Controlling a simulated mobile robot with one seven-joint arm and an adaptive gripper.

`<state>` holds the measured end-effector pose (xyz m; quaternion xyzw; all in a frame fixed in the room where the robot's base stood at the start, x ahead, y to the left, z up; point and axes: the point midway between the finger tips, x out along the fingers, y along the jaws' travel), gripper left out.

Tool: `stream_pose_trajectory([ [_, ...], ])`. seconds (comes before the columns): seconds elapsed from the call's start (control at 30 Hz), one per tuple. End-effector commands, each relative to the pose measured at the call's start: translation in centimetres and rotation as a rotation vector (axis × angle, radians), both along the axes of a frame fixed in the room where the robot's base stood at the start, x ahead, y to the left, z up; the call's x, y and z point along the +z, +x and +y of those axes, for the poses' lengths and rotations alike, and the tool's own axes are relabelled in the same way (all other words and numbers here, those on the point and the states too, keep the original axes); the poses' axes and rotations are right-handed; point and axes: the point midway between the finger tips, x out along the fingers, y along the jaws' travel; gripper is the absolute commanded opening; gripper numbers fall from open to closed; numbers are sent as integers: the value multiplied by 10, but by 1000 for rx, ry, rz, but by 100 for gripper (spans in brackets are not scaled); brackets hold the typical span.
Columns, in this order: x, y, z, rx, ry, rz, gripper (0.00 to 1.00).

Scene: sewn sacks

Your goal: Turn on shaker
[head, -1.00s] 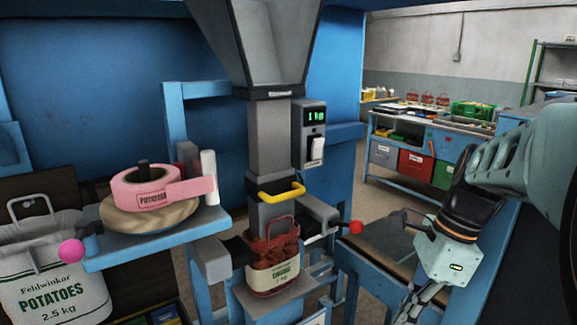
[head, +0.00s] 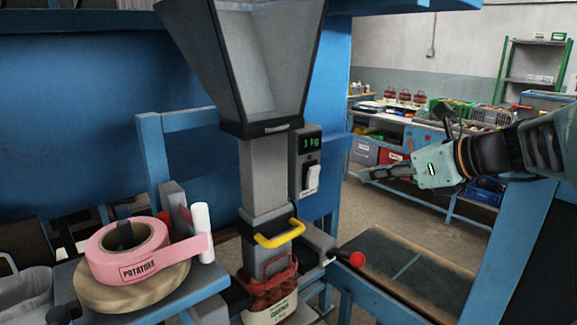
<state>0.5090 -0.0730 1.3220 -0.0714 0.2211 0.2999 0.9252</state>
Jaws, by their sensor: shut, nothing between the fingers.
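A grey control box (head: 296,160) is fixed to the right side of the metal chute. It has a green display (head: 311,142) reading "1 kg" and a white rocker switch (head: 312,179) below it. The small label under the switch is too blurred to read. My gripper (head: 366,174) is to the right of the box, at about the height of the switch, with its fingers pointing left. It is shut and empty, and a gap shows between it and the switch.
A hopper (head: 248,65) sits above the chute (head: 263,180). A yellow handle (head: 280,233) and a red knob (head: 357,259) stick out lower down. A red net sack (head: 271,290) is under the chute. Pink tape (head: 140,262) lies at the left. A conveyor (head: 410,270) is at lower right.

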Motion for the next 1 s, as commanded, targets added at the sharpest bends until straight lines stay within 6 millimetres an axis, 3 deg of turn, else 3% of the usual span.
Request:
stream_pose_trajectory([
  [0.37,-5,6,5,3,0,2,0],
  [0.83,-48,73,55,5,1,5,0],
  [1.0,-37,92,68,4,-1,2,0],
])
